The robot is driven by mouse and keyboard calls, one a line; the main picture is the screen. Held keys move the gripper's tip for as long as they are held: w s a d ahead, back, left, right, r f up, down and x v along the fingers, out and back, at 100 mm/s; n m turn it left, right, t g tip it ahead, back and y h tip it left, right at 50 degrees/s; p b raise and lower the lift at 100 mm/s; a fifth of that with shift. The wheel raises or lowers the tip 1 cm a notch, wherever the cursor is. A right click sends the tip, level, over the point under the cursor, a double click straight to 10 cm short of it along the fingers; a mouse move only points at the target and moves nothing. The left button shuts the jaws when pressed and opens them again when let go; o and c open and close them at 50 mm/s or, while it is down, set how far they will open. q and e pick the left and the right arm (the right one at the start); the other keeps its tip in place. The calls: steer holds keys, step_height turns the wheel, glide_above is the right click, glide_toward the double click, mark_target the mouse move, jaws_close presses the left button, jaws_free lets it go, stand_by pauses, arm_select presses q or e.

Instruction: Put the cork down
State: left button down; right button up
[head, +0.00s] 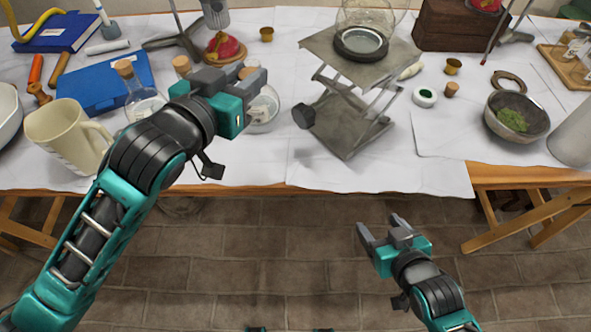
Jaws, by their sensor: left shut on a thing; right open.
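My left gripper (238,76) is over the front of the table, among the glass flasks. Another cork (123,68) sits in the neck of a round glass flask (146,103). A small loose cork (452,89) stands on the right part of the table. My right gripper (382,228) is open and empty, in front of the table above the floor.
A beige jug (66,135) and blue case (105,84) are at left. A metal lab jack (352,88) stands right of the gripper. A bowl (517,114) is farther right. The cloth's front strip is clear.

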arm_select(q)
steer(key=d+f+m+g+h+b, duration=0.1)
steer(key=d+m+g+h+b, duration=0.15)
steer(key=d+h, duration=0.2)
steer(key=b, duration=0.1)
glide_above(288, 172)
step_height(288, 172, down, 8)
steer(key=f, duration=0.1)
steer(key=shift+m+y, duration=0.25)
steer(key=shift+m, duration=0.2)
step_height(288, 172, down, 7)
steer(key=shift+f+b, duration=0.1)
steer(key=shift+b, duration=1)
step_height(288, 172, down, 4)
steer(key=shift+r+b, duration=0.1)
steer(key=shift+b, duration=0.45)
steer(key=shift+f, duration=0.3)
steer(key=shift+r, duration=0.1)
steer(key=shift+f, duration=0.2)
steer(key=c, duration=0.8)
jaws_free()
arm_select(e)
steer(key=shift+y, duration=0.4)
steer(key=f, duration=0.1)
steer(key=a+f, duration=0.1)
steer(key=f, duration=0.1)
steer(key=w+a+f, duration=0.1)
steer(key=shift+w+a+f, duration=0.1)
steer(key=shift+f, duration=0.2)
